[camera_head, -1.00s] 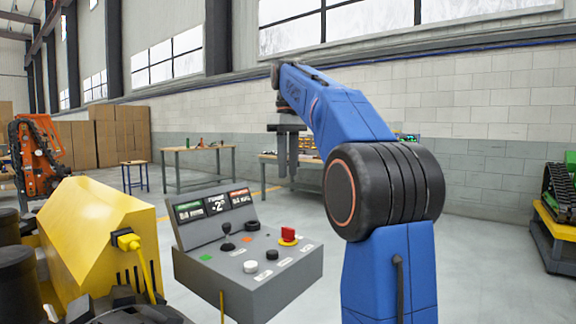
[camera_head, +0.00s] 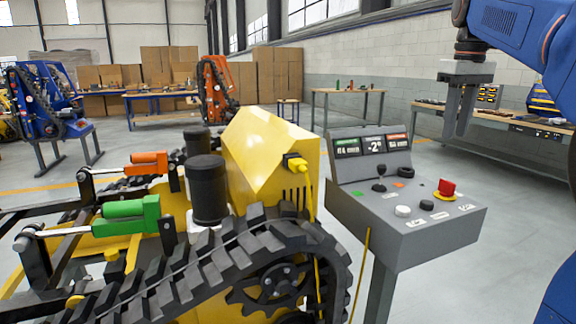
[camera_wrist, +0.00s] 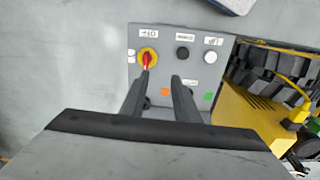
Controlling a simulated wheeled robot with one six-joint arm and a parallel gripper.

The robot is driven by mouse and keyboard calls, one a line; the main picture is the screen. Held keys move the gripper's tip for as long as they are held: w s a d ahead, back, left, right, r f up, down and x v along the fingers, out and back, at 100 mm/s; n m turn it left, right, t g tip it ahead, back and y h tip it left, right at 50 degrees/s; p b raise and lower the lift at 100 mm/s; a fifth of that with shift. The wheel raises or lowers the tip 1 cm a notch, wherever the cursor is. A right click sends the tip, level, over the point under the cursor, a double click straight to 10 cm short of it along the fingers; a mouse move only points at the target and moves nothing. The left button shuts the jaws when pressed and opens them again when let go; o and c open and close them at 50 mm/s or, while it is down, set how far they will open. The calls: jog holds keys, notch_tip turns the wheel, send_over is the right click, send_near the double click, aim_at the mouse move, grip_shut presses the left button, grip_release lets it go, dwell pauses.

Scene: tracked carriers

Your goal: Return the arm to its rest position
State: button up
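My gripper (camera_head: 459,136) hangs from my blue arm at the upper right of the head view, fingers pointing down. It is in the air, above the grey control box in the picture and not touching it. In the wrist view its two dark fingers (camera_wrist: 161,76) stand apart with nothing between them, so it is open and empty. The control box (camera_head: 425,235) has a sloped display, a red knob (camera_head: 446,188) and several buttons. In the wrist view the red knob (camera_wrist: 148,58) on its yellow base shows just beyond the left fingertip.
A yellow tracked carrier (camera_head: 262,150) with a black track (camera_head: 215,265) stands left of the control box. It carries an orange cylinder (camera_head: 148,163) and a green cylinder (camera_head: 125,210). A workbench (camera_head: 495,122) stands behind my gripper. Grey floor is open right of the box.

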jog(key=s+a+f+m+t, duration=0.1)
jog(key=s+a+f, duration=0.3)
jog(key=s+f, duration=0.5)
jog(key=s+a+f+m+t, duration=0.1)
jog(key=s+a+f, duration=0.3)
jog(key=s+f, duration=0.4)
jog(key=s+a+f+m+t, duration=0.1)
jog(key=s+a+f, duration=0.3)
jog(key=s+f, duration=0.5)
notch_tip(320, 180, down, 9)
jog(key=shift+s+a+r+t, duration=0.1)
jog(key=shift+s+a+t, duration=0.2)
jog(key=shift+t, duration=0.2)
dwell(1.1)
